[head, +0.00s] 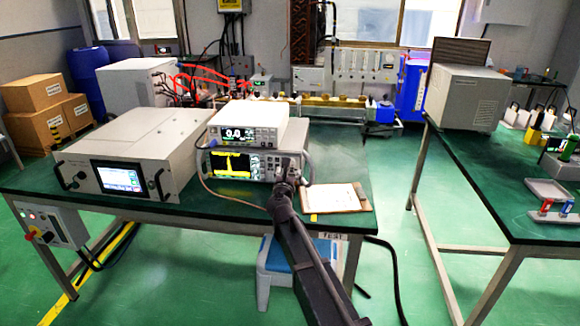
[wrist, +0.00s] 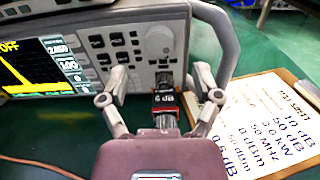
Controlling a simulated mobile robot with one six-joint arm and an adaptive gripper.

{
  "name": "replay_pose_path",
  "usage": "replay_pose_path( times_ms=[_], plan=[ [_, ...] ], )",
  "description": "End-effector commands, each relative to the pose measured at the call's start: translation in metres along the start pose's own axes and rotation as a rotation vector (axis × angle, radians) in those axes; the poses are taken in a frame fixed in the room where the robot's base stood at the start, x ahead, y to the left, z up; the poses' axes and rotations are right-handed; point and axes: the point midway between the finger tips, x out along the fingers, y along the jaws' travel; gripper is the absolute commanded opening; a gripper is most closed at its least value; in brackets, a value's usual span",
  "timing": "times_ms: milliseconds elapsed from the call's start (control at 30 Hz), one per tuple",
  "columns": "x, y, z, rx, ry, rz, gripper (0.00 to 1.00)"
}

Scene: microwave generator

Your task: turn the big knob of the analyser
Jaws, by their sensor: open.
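The analyser (head: 232,166) stands on the green table, its dark screen showing a yellow trace. In the wrist view its grey front panel (wrist: 92,68) fills the upper left, with the big round knob (wrist: 159,40) near its right end, above and beyond my fingertips. My gripper (wrist: 160,74) is open, its two fingers apart. Between the fingers is a dark attenuator with a red band marked "6 dB" (wrist: 164,97), below the knob at the panel; I cannot tell if a finger touches it. In the head view my gripper (head: 289,172) covers the knob area.
A white meter (head: 247,125) sits on the analyser. A grey handle (wrist: 222,40) curves out at the panel's right end, close to my right finger. A clipboard with printed paper (head: 334,198) lies to the right. A beige screen unit (head: 135,150) stands at left.

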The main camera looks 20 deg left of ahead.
Motion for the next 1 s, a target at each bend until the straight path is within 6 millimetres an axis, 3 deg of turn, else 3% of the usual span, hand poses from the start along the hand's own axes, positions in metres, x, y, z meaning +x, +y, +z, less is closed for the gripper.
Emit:
replay_pose_path(
  times_ms=[100,300,767,867,1000],
  plan=[
    [0.020,0.001,0.000,0.000,0.000,0.000,0.82],
    [0.038,0.001,0.000,0.000,0.000,0.001,0.82],
    [0.044,0.001,0.000,0.000,0.000,0.001,0.82],
    [0.044,0.001,0.000,0.000,0.000,0.001,0.58],
    [0.044,0.001,0.000,0.000,0.000,0.001,0.16]
  ],
)
